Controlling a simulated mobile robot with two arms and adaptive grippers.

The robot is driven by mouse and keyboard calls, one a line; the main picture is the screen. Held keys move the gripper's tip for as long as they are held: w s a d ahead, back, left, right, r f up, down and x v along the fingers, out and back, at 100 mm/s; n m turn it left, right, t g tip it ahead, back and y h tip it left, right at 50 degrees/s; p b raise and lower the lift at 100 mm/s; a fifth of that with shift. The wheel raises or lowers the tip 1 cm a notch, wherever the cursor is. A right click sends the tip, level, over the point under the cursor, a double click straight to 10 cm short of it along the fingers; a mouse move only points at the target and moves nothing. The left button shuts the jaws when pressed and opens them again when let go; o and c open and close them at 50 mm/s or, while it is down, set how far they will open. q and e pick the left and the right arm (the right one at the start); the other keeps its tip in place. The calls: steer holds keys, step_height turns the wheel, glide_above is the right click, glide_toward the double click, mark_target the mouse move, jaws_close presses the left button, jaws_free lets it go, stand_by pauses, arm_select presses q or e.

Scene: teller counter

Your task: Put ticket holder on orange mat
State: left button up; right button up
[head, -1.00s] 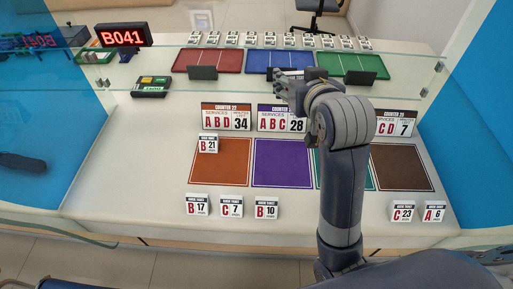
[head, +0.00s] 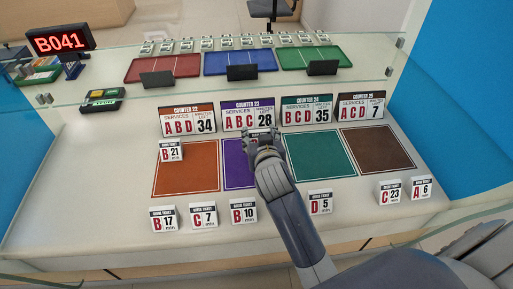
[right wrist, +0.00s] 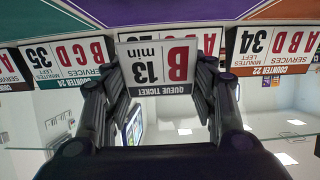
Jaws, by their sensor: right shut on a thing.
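My right gripper (head: 262,140) is over the upper part of the purple mat (head: 236,170), below the Counter 23 sign. It is shut on a white ticket holder (right wrist: 158,65), which appears upside down in the right wrist view and reads B, 13 min. In the head view the gripper mostly hides this holder. The orange mat (head: 186,170) lies left of the purple mat. A B 21 ticket holder (head: 170,151) stands at the orange mat's upper left corner. My left gripper is not in view.
Counter signs (head: 187,121) stand behind the mats. Ticket holders B 17 (head: 163,219), C 7 (head: 203,214), B 10 (head: 243,211), D 5 (head: 320,202), C 23 (head: 390,192) and A 6 (head: 421,188) stand along the front. The green mat (head: 320,155) and brown mat (head: 378,150) are bare.

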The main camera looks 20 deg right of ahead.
steer(key=shift+f, duration=1.85)
steer(key=shift+f+b, duration=0.2)
steer(key=shift+b, duration=0.1)
steer(key=o, duration=1.2)
steer(key=shift+c, duration=0.2)
steer(key=shift+r, duration=0.15)
